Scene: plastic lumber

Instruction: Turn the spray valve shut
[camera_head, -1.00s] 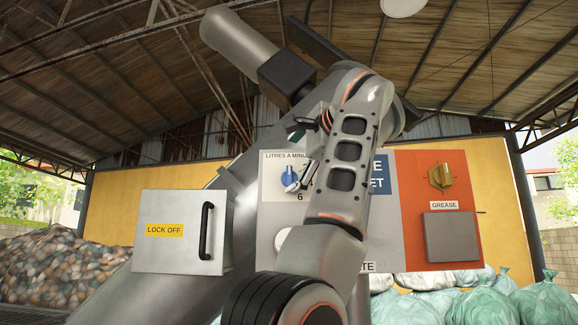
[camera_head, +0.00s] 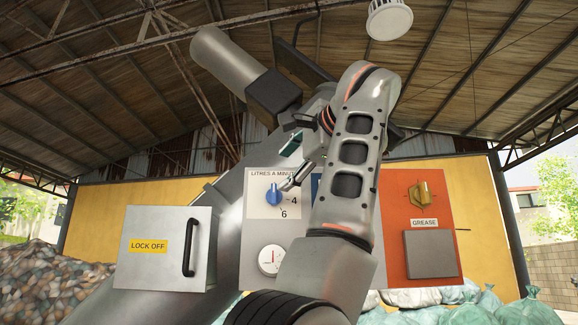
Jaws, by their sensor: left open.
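The spray valve appears to be the blue knob (camera_head: 274,192) on a white plate marked "LITRES A MINU…", with the figures 4 and 6 showing beside and below it. The rest of the scale is hidden. My left gripper (camera_head: 289,181) hangs down in front of the panel, its fingertips just right of and above the knob. It is open and holds nothing. I cannot tell whether a finger touches the knob. My left forearm covers the middle of the panel. My right gripper is not in view.
A "LOCK OFF" box (camera_head: 134,272) with a black handle (camera_head: 189,247) stands left of the panel. A round gauge (camera_head: 271,260) sits below the knob. On the right, an orange panel (camera_head: 398,225) carries a yellow grease knob (camera_head: 420,194) and grey cover (camera_head: 431,253).

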